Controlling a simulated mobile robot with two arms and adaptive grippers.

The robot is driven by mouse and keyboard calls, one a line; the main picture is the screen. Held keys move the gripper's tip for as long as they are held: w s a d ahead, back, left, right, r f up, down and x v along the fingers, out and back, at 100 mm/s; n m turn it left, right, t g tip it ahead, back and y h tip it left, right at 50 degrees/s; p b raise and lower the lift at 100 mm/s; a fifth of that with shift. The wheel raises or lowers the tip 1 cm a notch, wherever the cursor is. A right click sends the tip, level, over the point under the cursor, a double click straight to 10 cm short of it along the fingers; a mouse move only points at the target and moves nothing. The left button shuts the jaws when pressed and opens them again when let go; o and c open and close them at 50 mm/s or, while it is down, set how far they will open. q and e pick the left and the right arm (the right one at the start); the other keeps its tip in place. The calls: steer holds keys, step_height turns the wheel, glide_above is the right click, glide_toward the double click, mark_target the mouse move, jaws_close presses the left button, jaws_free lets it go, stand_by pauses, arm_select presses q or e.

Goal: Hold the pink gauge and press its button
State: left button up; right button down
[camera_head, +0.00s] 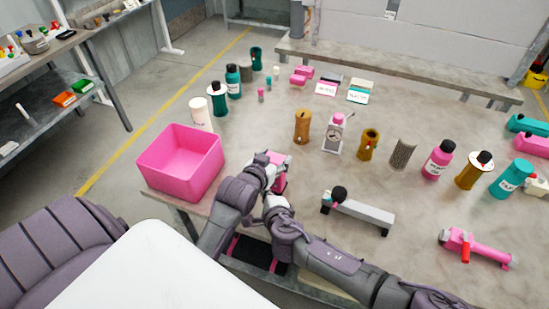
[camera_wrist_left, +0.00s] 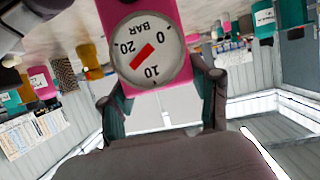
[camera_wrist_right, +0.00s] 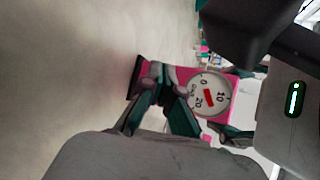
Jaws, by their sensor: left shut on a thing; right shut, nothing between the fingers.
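The pink gauge (camera_head: 279,180) has a white round dial with a red needle, marked BAR. It fills the top of the left wrist view (camera_wrist_left: 147,50). My left gripper (camera_wrist_left: 163,95) is shut on it, one finger on each side, above the near edge of the table. My right gripper (camera_wrist_right: 160,82) is shut and empty, with its fingertips close beside the gauge, which also shows in the right wrist view (camera_wrist_right: 208,95). I cannot tell whether they touch it. The button is not clearly visible.
A pink bin (camera_head: 181,165) stands left of the grippers on the table (camera_head: 270,125). A grey bar with a black knob (camera_head: 358,210) lies to the right, and a pink tool (camera_head: 478,247) farther right.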

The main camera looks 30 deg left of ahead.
steer(key=shift+w, duration=0.1)
steer(key=shift+w+a, duration=0.1)
steer(key=shift+w, duration=0.25)
steer(key=shift+w, duration=0.25)
stand_by(0.4)
steer(key=shift+s, duration=0.7)
steer(key=shift+s+d, duration=0.2)
steer(key=shift+s, duration=0.8)
steer(key=shift+s+d, duration=0.25)
steer(key=shift+s, duration=0.7)
steer(key=shift+s+d, duration=0.2)
steer(key=shift+s, duration=0.8)
